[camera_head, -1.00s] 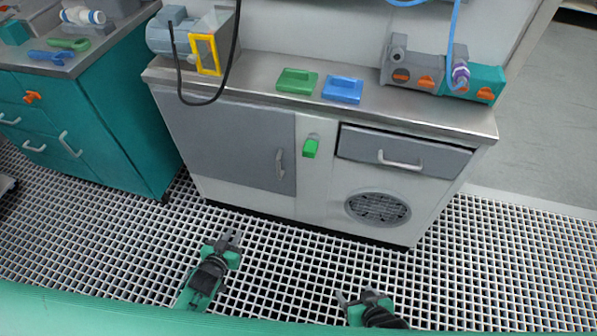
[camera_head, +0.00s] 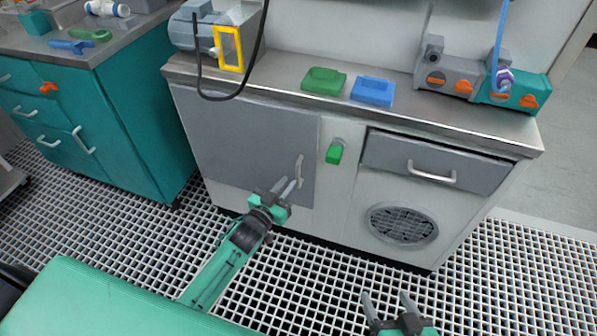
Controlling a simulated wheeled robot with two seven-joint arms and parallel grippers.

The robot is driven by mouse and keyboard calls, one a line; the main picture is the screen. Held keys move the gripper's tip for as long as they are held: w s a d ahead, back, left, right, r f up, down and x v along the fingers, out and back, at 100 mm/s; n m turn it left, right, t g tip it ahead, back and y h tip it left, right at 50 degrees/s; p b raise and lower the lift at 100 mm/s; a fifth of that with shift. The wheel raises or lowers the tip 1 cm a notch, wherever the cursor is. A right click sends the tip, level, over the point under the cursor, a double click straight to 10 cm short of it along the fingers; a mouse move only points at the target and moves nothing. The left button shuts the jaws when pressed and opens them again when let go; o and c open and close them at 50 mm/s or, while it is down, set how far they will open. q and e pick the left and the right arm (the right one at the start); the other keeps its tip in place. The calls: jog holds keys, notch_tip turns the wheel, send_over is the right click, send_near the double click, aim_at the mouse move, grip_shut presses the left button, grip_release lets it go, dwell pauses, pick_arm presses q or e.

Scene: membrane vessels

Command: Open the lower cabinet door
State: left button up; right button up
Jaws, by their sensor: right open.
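The lower cabinet door (camera_head: 240,135) is a grey panel on the left of the white cabinet front, and it is shut. Its upright metal handle (camera_head: 299,171) is near the door's right edge. My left gripper (camera_head: 285,187) is in front of the door, with its fingertips apart at the lower part of the handle; whether they touch it I cannot tell. My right gripper (camera_head: 390,299) is open and empty over the floor grating, low in the picture, well apart from the cabinet.
A green latch (camera_head: 334,153) is right of the door. A grey drawer (camera_head: 435,165) and a round vent (camera_head: 401,224) are further right. Green (camera_head: 323,81) and blue (camera_head: 372,91) blocks and a pump (camera_head: 195,27) are on the countertop. A teal cabinet (camera_head: 145,110) stands left.

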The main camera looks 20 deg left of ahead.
aim_at(297, 172)
pick_arm(q)
jog(key=b+x, duration=0.1)
jog(key=x, duration=0.4)
jog(key=shift+w+d, duration=0.1)
jog(key=shift+w, duration=0.15)
jog(key=shift+x, duration=0.8)
pick_arm(e)
jog(key=shift+w+a+r+t+y, duration=0.1)
jog(key=shift+a+r+t+y, duration=0.3)
jog(key=shift+a+t+y, duration=0.35)
jog(key=shift+a, duration=0.1)
pick_arm(q)
grip_shut()
